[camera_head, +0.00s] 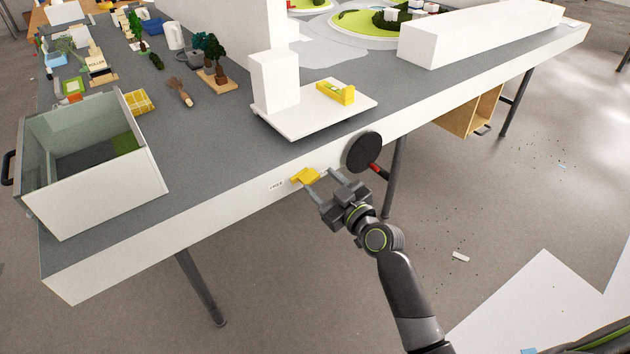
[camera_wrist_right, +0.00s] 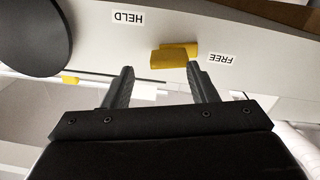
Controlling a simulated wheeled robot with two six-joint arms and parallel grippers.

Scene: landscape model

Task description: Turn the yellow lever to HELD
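The yellow lever (camera_head: 306,176) sits on the white front edge of the table, just right of the FREE label (camera_head: 276,185). In the right wrist view the lever (camera_wrist_right: 174,56) lies nearer the FREE label (camera_wrist_right: 221,57) than the HELD label (camera_wrist_right: 127,19), which reads upside down there. My right gripper (camera_head: 322,181) is open, with its fingers pointing at the table edge. Its fingertips (camera_wrist_right: 160,70) stand on either side of the lever in that view, and nothing is between the finger pads. I cannot tell whether a finger touches the lever. My left gripper is not in view.
A black disc (camera_head: 364,152) with a red handle (camera_head: 377,170) sits on the table edge right of the lever. A white platform (camera_head: 300,122) with a block and yellow piece stands above.

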